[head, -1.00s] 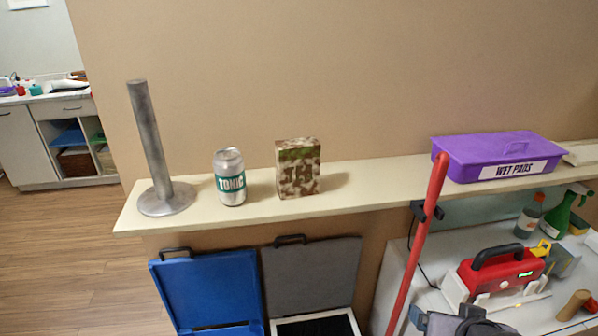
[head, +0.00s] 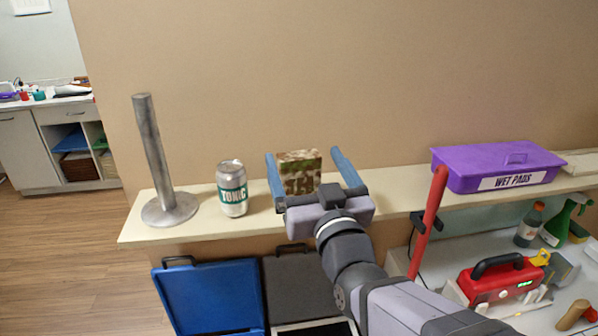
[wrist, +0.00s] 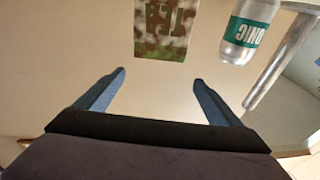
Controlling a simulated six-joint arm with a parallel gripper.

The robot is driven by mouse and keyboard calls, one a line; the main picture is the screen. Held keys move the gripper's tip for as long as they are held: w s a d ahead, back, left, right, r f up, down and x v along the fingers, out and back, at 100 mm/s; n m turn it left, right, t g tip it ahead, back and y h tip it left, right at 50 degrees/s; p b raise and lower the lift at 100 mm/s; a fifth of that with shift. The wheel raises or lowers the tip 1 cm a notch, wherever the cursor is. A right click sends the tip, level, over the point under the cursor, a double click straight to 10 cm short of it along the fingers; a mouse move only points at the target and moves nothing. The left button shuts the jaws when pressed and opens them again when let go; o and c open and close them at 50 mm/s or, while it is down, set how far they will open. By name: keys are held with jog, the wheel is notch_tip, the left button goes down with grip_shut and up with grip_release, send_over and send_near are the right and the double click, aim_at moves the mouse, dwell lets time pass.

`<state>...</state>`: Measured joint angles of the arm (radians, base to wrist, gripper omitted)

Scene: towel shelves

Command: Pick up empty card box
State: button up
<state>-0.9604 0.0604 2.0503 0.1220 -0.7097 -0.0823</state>
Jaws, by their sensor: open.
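The card box (head: 299,170) is a small upright carton with a brown and green camouflage print, standing on the cream shelf. In the head view my gripper (head: 304,158) is open, with one blue finger on each side of the box in the picture. Its lower part is partly hidden by my gripper's body. In the wrist view the box (wrist: 166,30) is at the top edge, beyond the open fingertips (wrist: 158,76), and its far part is cut off. Nothing is between the fingers there.
A tonic can (head: 232,188) stands on the shelf (head: 395,200) just left of the box. Further left is a metal post on a round base (head: 169,208). A purple wet pads box (head: 497,165) sits to the right. A red pole (head: 428,222) leans at the shelf's front edge.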

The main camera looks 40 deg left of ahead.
aim_at(303, 166)
jog(key=shift+g+h, duration=0.6)
jog(key=shift+h, duration=0.2)
jog(key=w+a+f, duration=0.1)
jog(key=w+a+f+p, duration=0.1)
jog(key=f, duration=0.1)
jog(key=shift+w+a+f, duration=0.1)
jog(key=shift+w, duration=0.3)
jog(key=shift+p+x, duration=0.65)
jog(key=shift+x, duration=0.4)
jog(key=shift+w+a+p, duration=0.3)
jog(key=shift+a+p, duration=0.2)
jog(key=shift+p, duration=0.15)
jog(key=p+x, duration=0.2)
jog(key=shift+w+a, duration=0.15)
jog(key=shift+a, duration=0.15)
jog(key=shift+w+a+p, duration=0.3)
jog(key=shift+w+a, duration=0.2)
jog(key=shift+a, duration=0.05)
jog(key=c, duration=1.1)
